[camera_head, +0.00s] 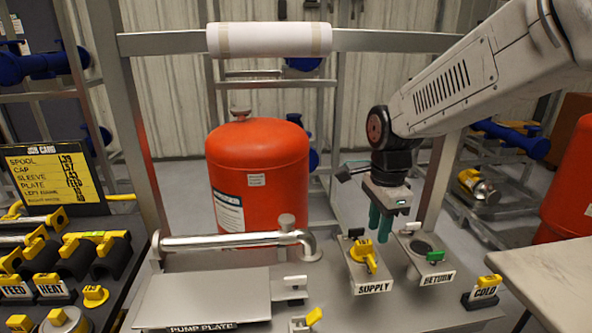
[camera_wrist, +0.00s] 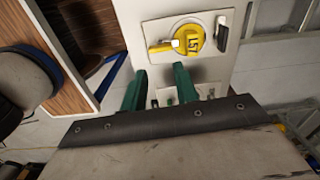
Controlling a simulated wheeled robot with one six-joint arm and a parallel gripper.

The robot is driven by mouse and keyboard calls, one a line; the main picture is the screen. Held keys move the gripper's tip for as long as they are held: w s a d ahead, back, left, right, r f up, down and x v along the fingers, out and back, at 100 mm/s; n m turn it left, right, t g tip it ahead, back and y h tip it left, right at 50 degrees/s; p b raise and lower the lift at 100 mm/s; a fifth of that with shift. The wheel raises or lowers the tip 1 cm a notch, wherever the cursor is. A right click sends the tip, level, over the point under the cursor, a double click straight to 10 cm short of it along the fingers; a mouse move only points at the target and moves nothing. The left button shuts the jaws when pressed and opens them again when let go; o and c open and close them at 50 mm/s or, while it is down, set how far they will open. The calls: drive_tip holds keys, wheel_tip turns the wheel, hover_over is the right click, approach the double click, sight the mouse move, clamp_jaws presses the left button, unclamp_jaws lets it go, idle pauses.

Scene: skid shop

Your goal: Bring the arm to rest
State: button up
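My gripper (camera_head: 380,226) hangs from the arm with its two green fingers pointing down, above and just behind the stand labelled SUPPLY (camera_head: 374,289). In the wrist view the fingers of my gripper (camera_wrist: 159,82) are apart, with nothing held between them. A yellow round cap with a handle and a tag (camera_head: 362,252) sits on the SUPPLY stand, apart from the fingers. The cap also shows ahead of the fingers in the wrist view (camera_wrist: 188,39). The arm reaches in from the upper right.
The RETURN stand (camera_head: 437,279), with a green tag, is right of SUPPLY. A silver pipe (camera_head: 230,241) runs behind the pump plate (camera_head: 205,298). A red tank (camera_head: 258,170) stands behind. A metal frame with a white roll (camera_head: 269,39) spans the back.

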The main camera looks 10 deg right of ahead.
drive_tip(key=shift+s+f+n, duration=0.1)
drive_tip(key=shift+s+n, duration=0.2)
drive_tip(key=shift+n, duration=0.6)
drive_tip(key=s+d+r+n, duration=0.1)
drive_tip(key=s+r+n, duration=0.2)
drive_tip(key=s+n, duration=0.4)
drive_tip(key=s+d+r+n+t, duration=0.1)
drive_tip(key=s+d+r+n, duration=0.1)
drive_tip(key=s+n, duration=0.6)
drive_tip(key=s+r, duration=0.1)
drive_tip(key=s, duration=0.5)
drive_tip(key=shift+s, duration=0.15)
drive_tip(key=shift+d+r, duration=0.1)
